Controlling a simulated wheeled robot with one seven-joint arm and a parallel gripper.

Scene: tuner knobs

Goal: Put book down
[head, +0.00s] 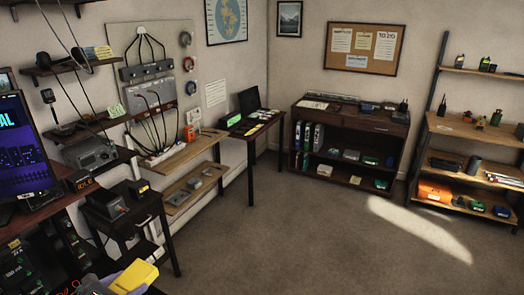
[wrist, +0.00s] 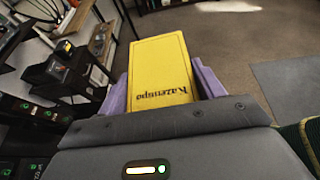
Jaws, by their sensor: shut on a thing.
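A yellow book (wrist: 160,70) with dark lettering on its cover is held between the purple fingers of my gripper (wrist: 163,80) in the wrist view. The fingers press on its left and right sides, and its near end sits against the grey palm. In the head view the yellow book (head: 134,277) shows at the bottom left, with part of my gripper (head: 108,279) beside it. The book is up in the air, near a dark desk with equipment at the left.
A small dark side table (head: 130,203) with boxes stands just beyond. A wooden bench (head: 185,152) and a laptop desk (head: 252,124) line the left wall. A dark bookcase (head: 345,140) and a wooden shelf unit (head: 470,130) stand at the back. The carpet (head: 300,230) in the middle is clear.

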